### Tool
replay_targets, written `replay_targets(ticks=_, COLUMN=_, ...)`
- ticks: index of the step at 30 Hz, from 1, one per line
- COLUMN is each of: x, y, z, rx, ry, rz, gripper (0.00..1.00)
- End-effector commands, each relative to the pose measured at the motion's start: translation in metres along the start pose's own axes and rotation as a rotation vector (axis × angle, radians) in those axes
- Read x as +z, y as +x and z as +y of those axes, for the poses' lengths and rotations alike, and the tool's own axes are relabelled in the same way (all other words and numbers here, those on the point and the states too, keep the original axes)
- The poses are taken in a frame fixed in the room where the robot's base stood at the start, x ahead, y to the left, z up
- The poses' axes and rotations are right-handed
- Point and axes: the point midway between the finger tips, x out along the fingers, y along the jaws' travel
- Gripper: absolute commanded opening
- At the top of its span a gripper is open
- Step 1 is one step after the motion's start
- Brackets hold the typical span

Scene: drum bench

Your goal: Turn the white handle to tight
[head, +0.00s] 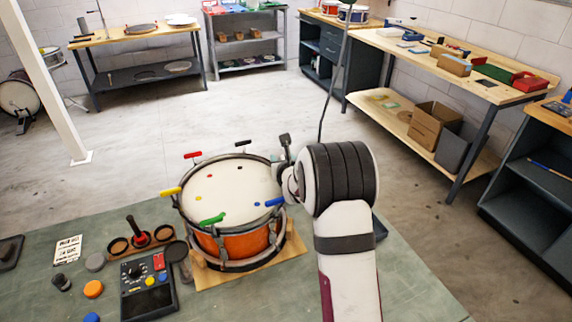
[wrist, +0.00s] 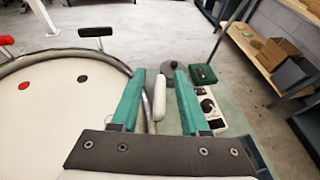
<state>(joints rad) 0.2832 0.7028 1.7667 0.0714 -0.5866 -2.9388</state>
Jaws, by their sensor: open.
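The drum has an orange shell (head: 230,246) and a pale head (head: 222,188) with coloured dots, and stands on a wooden base. In the wrist view the white handle (wrist: 160,98) stands at the right side of the rim on a thin metal rod. My gripper (wrist: 159,76) is open, with one teal finger on each side of the handle in the picture. A gap shows on both sides; I cannot tell how deep the handle sits between the fingers. In the head view my arm hides the white handle, and the fingers are not clear. No tight mark is visible.
Other rim handles are red (head: 192,155), black (head: 243,144), yellow (head: 171,191), green (head: 212,218) and blue (head: 275,202). A black control box (head: 148,288) and a wooden holder (head: 140,241) stand left of the drum. A green box (wrist: 202,74) lies beyond my fingers.

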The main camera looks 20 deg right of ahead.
Motion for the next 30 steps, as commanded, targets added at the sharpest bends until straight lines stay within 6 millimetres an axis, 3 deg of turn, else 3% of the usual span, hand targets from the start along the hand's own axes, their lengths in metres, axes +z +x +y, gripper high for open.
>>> replay_targets(ticks=12, x=0.001, y=-0.105, z=0.0, rx=0.0, ry=0.0, rz=-0.003, gripper=0.45)
replay_targets(ticks=16, x=0.001, y=-0.131, z=0.0, rx=0.0, ry=0.0, rz=-0.003, gripper=0.45)
replay_targets(ticks=21, x=0.0, y=-0.144, z=0.0, rx=0.0, ry=0.0, rz=-0.001, gripper=0.45)
replay_targets(ticks=27, x=0.0, y=-0.144, z=0.0, rx=0.0, ry=0.0, rz=-0.001, gripper=0.45)
replay_targets(ticks=30, x=-0.007, y=-0.141, z=-0.009, rx=-0.026, ry=0.055, rz=0.029, gripper=0.29)
